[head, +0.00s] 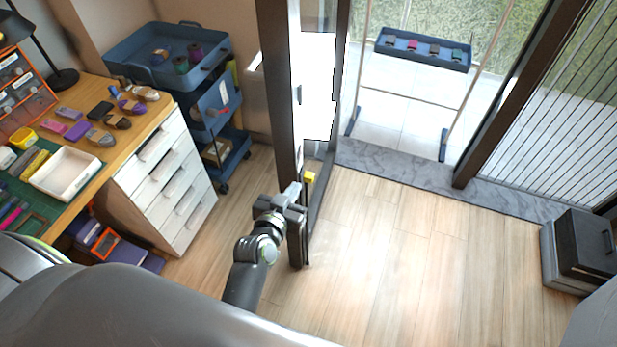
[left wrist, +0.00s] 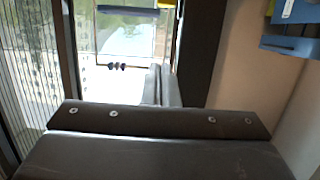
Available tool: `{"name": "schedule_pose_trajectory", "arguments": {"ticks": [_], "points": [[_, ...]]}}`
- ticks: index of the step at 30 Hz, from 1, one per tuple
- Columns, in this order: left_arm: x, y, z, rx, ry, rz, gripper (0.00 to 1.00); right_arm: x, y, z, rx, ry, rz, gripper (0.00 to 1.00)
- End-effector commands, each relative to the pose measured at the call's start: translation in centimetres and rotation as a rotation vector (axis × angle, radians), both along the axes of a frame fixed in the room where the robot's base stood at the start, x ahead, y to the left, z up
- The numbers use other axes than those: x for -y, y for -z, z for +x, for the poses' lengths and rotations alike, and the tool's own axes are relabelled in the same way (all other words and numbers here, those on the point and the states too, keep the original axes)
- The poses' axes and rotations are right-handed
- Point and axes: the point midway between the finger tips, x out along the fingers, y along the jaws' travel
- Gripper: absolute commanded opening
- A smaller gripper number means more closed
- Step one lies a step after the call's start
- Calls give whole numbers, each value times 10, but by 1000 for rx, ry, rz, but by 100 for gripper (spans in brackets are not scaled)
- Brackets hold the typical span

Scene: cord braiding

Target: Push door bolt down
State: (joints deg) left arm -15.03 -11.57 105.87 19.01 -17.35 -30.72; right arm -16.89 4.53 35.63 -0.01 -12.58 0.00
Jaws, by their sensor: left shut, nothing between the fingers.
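A small yellow piece, apparently the door bolt's knob (head: 309,177), sits on the dark door frame (head: 283,90) in the head view. A yellow patch, probably the same piece (left wrist: 167,3), shows at the top edge of the left wrist view. My left gripper (head: 293,190) is beside the frame, just left of and slightly below the yellow piece. Its fingers (left wrist: 158,85) are shut and empty. I cannot tell whether they touch the frame. The rest of the bolt is hidden or too small to make out. My right gripper is not in view.
A desk (head: 120,130) with a white drawer unit (head: 165,185) stands on the left, a blue cart (head: 165,70) behind it. Outside the doorway a rack holds a blue tray (head: 424,50). A dark box (head: 585,245) stands at right. The wooden floor (head: 400,250) is clear.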

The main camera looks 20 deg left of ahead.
Motion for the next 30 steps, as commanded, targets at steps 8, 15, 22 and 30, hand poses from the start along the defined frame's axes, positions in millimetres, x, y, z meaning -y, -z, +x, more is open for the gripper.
{"name": "schedule_pose_trajectory", "arguments": {"ticks": [8, 15, 22, 30], "points": [[1, 6, 28, 0, 3, 4, 0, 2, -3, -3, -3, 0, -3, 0], [3, 23, 72, 2, 3, 3, 0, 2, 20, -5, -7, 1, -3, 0], [3, 36, 97, -1, 0, 1, 0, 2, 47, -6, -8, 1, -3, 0], [3, 58, 96, -1, 0, 0, 0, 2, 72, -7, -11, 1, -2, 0]]}}
